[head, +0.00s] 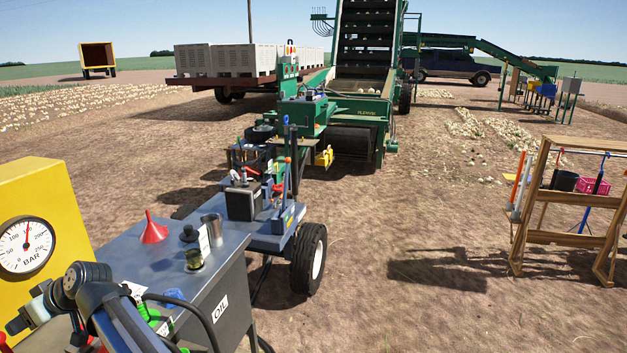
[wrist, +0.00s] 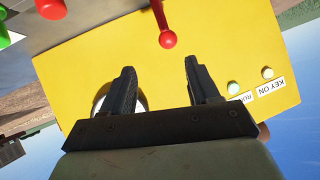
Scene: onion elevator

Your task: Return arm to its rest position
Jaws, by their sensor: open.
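In the wrist view my gripper (wrist: 160,72) has its two dark fingers spread apart with nothing between them. It faces a yellow panel (wrist: 225,50). A red-knobbed lever (wrist: 167,40) stands beyond the gap between the fingers, apart from the fingertips. In the head view my arm (head: 115,315) reaches in from the bottom left, in front of the yellow panel box (head: 75,205). I cannot make out the fingers there.
The yellow box carries a pressure gauge (head: 26,246). A dark hose (head: 195,308) curves nearby. Ground towards the wooden rack (head: 560,237) is open.

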